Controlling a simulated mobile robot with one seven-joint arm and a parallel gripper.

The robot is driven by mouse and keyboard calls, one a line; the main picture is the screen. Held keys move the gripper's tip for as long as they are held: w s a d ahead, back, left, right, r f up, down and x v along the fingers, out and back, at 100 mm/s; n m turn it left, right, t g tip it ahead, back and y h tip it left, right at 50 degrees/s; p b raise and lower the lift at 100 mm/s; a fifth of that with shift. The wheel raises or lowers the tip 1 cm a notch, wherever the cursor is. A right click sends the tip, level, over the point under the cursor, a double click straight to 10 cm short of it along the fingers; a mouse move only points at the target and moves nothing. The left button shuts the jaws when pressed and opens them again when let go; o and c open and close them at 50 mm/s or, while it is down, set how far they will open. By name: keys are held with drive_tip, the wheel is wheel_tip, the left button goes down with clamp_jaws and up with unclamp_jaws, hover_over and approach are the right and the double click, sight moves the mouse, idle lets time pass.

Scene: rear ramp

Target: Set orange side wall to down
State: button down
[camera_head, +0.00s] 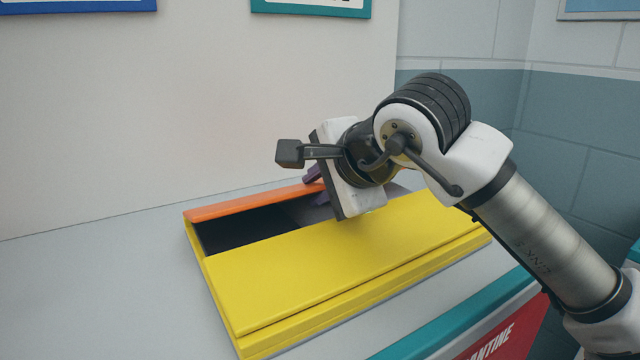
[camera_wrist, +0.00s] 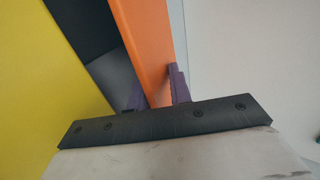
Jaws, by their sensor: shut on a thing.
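The orange side wall (camera_head: 250,204) is the far long edge of a yellow box on the counter. In the head view it stands up along the box's back side, partly hidden by my gripper. In the wrist view the orange wall (camera_wrist: 146,45) runs between the two purple fingers of my gripper (camera_wrist: 157,93). My gripper is shut on the orange wall, with one finger inside the box and one outside. In the head view one purple finger (camera_head: 315,175) shows at the orange wall's top edge.
A yellow panel (camera_head: 320,270) slopes over the near part of the box, leaving a dark opening (camera_head: 235,233) beside the orange wall. A pale wall (camera_head: 200,100) rises behind the counter (camera_head: 100,300). The counter is clear to the left.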

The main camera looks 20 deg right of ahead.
drive_tip(key=shift+a+f, duration=0.2)
drive_tip(key=shift+f, duration=0.4)
drive_tip(key=c, duration=1.7)
unclamp_jaws()
drive_tip(key=shift+o, duration=0.7)
drive_tip(key=shift+w+f, duration=0.1)
drive_tip(key=shift+w, duration=0.05)
drive_tip(key=shift+s+d+r, duration=0.2)
drive_tip(key=shift+s+r, duration=0.1)
drive_tip(key=shift+s, duration=0.6)
drive_tip(key=shift+s+d+r, duration=0.25)
drive_tip(key=shift+s+r, duration=0.1)
drive_tip(key=shift+s, duration=0.55)
drive_tip(key=shift+s+d+r, duration=0.2)
drive_tip(key=shift+s+r, duration=0.1)
drive_tip(key=shift+s, duration=0.6)
drive_tip(key=shift+s+d+r+p, duration=0.25)
drive_tip(key=shift+s+d+r, duration=0.15)
drive_tip(key=shift+s, duration=1.2)
drive_tip(key=shift+s+d+r+p, duration=0.25)
drive_tip(key=shift+s+r, duration=0.2)
drive_tip(key=shift+s, duration=1.15)
drive_tip(key=shift+s+d+r+p, duration=0.2)
drive_tip(key=shift+s+d+r, duration=0.2)
drive_tip(key=shift+s, duration=1.2)
